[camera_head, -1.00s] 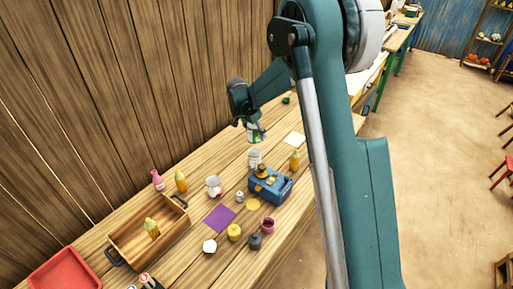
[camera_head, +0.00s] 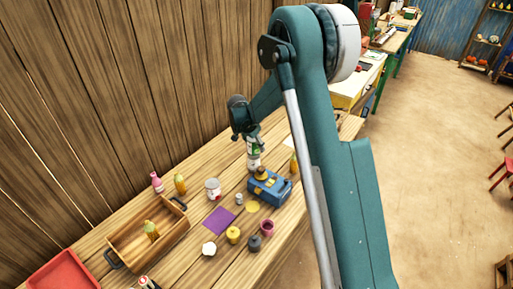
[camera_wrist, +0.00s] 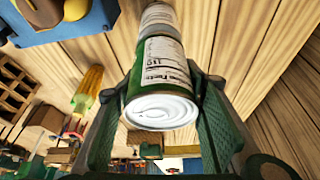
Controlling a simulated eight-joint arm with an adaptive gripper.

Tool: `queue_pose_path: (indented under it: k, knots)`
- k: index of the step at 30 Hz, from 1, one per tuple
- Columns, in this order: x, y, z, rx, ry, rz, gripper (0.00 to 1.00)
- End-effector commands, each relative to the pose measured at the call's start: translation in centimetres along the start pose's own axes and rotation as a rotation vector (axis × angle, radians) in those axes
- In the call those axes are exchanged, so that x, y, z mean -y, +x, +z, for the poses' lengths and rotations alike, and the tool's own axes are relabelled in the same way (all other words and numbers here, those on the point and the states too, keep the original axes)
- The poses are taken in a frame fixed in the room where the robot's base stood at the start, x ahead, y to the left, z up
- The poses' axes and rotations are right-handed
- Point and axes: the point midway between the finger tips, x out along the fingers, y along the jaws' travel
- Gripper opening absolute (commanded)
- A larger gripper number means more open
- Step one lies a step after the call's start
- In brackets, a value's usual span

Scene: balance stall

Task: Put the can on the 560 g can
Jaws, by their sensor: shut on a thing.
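My gripper (camera_head: 247,137) is shut on a green and white can (camera_head: 254,147), behind the blue box on the wooden table. In the wrist view my fingers (camera_wrist: 163,76) clasp the sides of this held can (camera_wrist: 158,82), its pale ridged end facing the camera. A second white-labelled can (camera_head: 254,162) stands directly below it; it also shows in the wrist view (camera_wrist: 158,17), in line beyond the held can. The two meet or nearly meet; I cannot tell whether they touch. The lower can's weight marking is not legible.
A blue box with yellow parts (camera_head: 268,189) stands close in front of the cans. A yellow bottle (camera_head: 294,164) is to their right. A white and red can (camera_head: 213,187), a purple square (camera_head: 219,218) and a wooden crate (camera_head: 125,242) lie to the left.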

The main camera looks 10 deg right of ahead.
Motion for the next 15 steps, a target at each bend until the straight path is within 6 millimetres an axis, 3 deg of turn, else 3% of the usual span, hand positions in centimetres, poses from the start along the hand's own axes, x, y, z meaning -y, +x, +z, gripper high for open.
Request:
queue_pose_path:
  k: [5,15]
  knots:
    - [-0.01,1.29,0.51,0.000,0.000,0.000,0.20]
    - [-0.03,1.45,0.59,0.000,0.000,0.000,0.20]
